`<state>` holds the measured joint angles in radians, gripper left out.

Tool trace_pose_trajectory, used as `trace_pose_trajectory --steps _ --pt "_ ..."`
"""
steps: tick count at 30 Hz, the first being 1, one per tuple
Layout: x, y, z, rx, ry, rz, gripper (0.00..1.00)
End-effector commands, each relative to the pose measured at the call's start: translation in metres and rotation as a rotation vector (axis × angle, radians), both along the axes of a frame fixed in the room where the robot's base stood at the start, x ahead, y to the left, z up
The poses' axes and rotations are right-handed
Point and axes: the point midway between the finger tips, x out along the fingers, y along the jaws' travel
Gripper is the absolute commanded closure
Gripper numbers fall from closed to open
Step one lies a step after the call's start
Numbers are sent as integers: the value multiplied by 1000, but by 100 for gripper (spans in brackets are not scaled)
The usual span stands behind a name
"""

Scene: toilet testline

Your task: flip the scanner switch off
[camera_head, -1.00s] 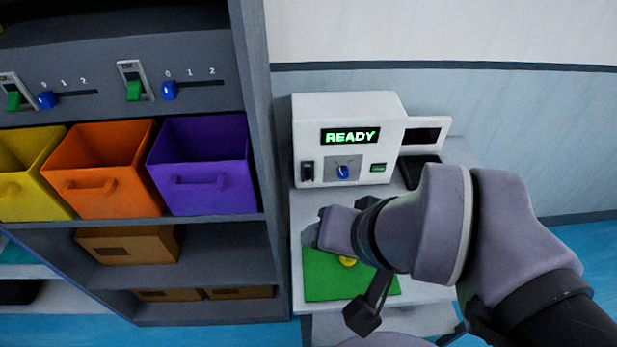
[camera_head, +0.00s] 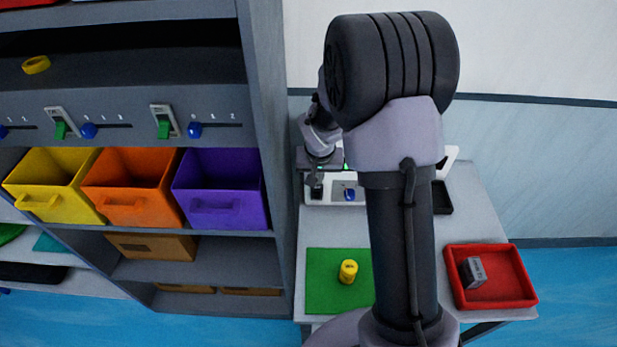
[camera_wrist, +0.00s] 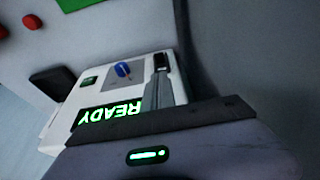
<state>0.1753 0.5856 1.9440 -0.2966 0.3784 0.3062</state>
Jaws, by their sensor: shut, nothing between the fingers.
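The white scanner (camera_head: 333,198) stands on the table, mostly hidden behind my arm in the head view. In the wrist view the scanner (camera_wrist: 62,128) appears upside down, with its green READY display (camera_wrist: 110,115) lit. Its black switch (camera_wrist: 160,62) sits beside a blue knob (camera_wrist: 122,69); the switch (camera_head: 317,192) also shows in the head view. My gripper (camera_head: 314,178) is shut and empty, right in front of the switch. In the wrist view my gripper's fingertips (camera_wrist: 160,75) overlap the switch's lower part. I cannot tell whether they touch it, or which way the switch is set.
A green mat (camera_head: 325,290) with a yellow cylinder (camera_head: 348,271) lies on the table front. A red tray (camera_head: 515,298) holding a grey block (camera_head: 473,272) is at right. A shelf with yellow, orange and purple bins (camera_head: 222,190) stands close on the left.

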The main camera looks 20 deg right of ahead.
Motion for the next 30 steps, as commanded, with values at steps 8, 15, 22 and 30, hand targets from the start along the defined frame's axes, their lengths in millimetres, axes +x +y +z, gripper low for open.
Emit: trace_pose_trajectory --steps 8,15,22,30 --pt "1 0 -8 1 3 0 100" --pt "13 -6 -54 1 4 0 100" --pt "23 -10 -88 1 3 -1 100" --pt "26 -11 -96 1 1 -1 100"
